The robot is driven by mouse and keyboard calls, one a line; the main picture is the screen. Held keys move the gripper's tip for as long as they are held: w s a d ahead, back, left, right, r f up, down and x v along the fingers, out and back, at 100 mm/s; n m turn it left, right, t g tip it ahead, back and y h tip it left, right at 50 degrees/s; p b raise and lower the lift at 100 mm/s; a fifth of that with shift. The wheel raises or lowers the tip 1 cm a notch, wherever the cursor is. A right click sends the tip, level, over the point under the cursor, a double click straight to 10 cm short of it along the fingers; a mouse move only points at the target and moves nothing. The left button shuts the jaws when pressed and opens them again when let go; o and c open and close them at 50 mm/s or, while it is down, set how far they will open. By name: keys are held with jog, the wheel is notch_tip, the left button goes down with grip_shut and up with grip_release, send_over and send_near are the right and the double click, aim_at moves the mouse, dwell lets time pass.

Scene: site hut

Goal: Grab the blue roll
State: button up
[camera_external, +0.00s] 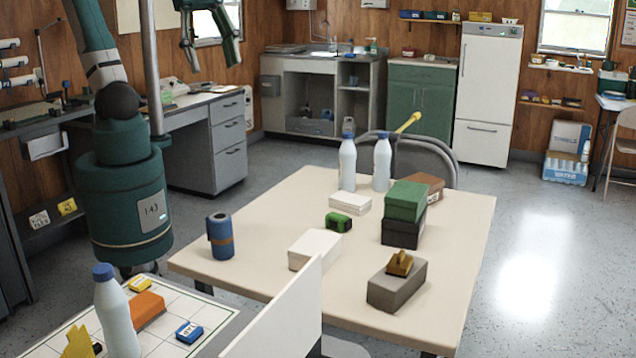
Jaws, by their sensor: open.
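On the beige table (445,265) are white boxes (316,249), a green tape-like item (338,222), two bottles (381,163), stacked green and black boxes (404,214) and a grey block (397,287). A white panel (277,325) rises in front.

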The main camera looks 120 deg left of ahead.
aim_at(220, 216)
jog(key=w+d+m+g+b, duration=0.2)
jog(key=w+d+m+b, duration=0.15)
jog(key=d, duration=0.35)
jog(key=shift+m, duration=0.35)
jog(key=f, duration=3.6)
jog(key=shift+w+f, duration=0.15)
jog(key=shift+w, duration=0.25)
jog(key=shift+f, duration=0.15)
jog(key=shift+w+d+f, duration=0.15)
jog(key=shift+f, duration=0.95)
jog(key=shift+f, duration=0.1)
jog(key=shift+w+d+f+b, duration=0.1)
jog(key=shift+d+f+b, duration=0.1)
jog(key=shift+f+b, duration=0.75)
jog(key=shift+w+d+f+b, duration=0.15)
jog(key=shift+f+b, duration=0.15)
jog(key=shift+f, duration=1.25)
jog(key=shift+s, duration=0.1)
jog(key=c, duration=1)
